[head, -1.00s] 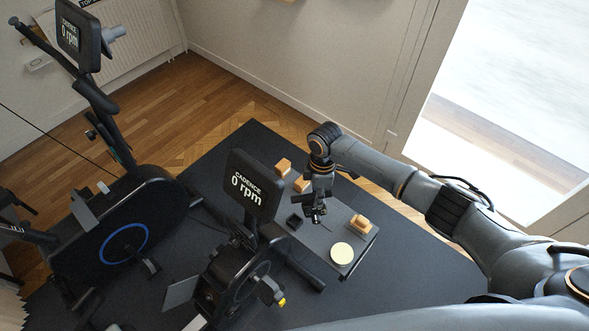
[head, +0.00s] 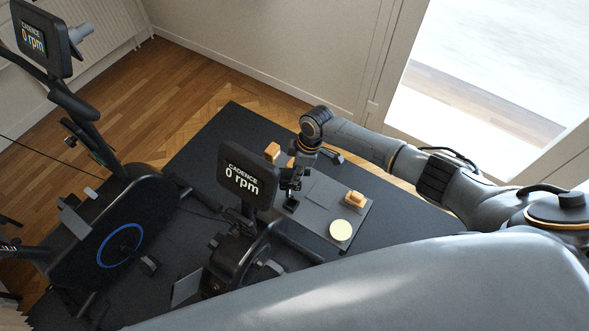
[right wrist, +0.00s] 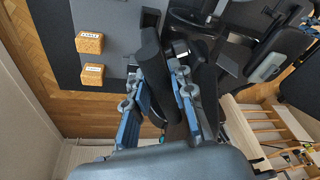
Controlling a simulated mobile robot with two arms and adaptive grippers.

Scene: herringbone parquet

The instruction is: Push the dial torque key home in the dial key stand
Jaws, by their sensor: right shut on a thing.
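My right gripper (head: 292,186) is at the far left part of a grey board, close beside or above a small black block (head: 291,204) that looks like the dial key stand. In the right wrist view my right gripper (right wrist: 157,72) is shut on a long dark thing, apparently the dial torque key (right wrist: 152,48). The key is hard to make out in the head view, against the dark gripper. Whether its end is in the stand, and how deep, I cannot tell. My left gripper is not in view.
The grey board (head: 322,193) carries a wooden block (head: 354,199) and a cream disc (head: 341,230). An exercise-bike console (head: 247,176) rises close left of my gripper. Another bike (head: 120,235) stands farther left.

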